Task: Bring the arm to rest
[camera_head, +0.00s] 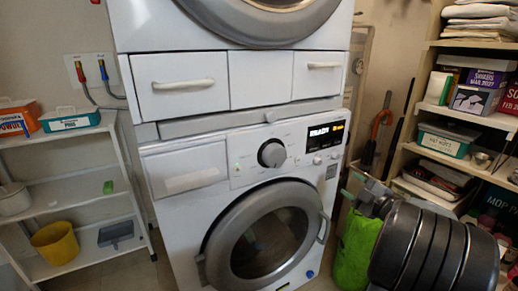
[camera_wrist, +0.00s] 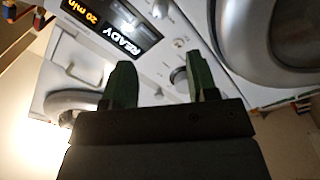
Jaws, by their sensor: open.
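My gripper (camera_wrist: 161,72) shows in the wrist view with its two dark green fingers wide apart. Nothing is held between them. Beyond the fingers is the front of the washing machine, with its lit READY display, turned over in this view. In the head view my dark arm (camera_head: 430,245) is folded at the lower right, in front of the right shelves. Its end points toward the machine; the fingers are small and hard to make out there.
A white washing machine (camera_head: 215,200) with a closed round door stands in the middle, another machine above it. White shelves (camera_head: 80,205) hold boxes and a yellow bucket (camera_head: 55,243) at left. Right shelves (camera_head: 470,117) hold boxes and folded towels (camera_head: 482,22). A bright green item (camera_head: 355,250) is beside my arm.

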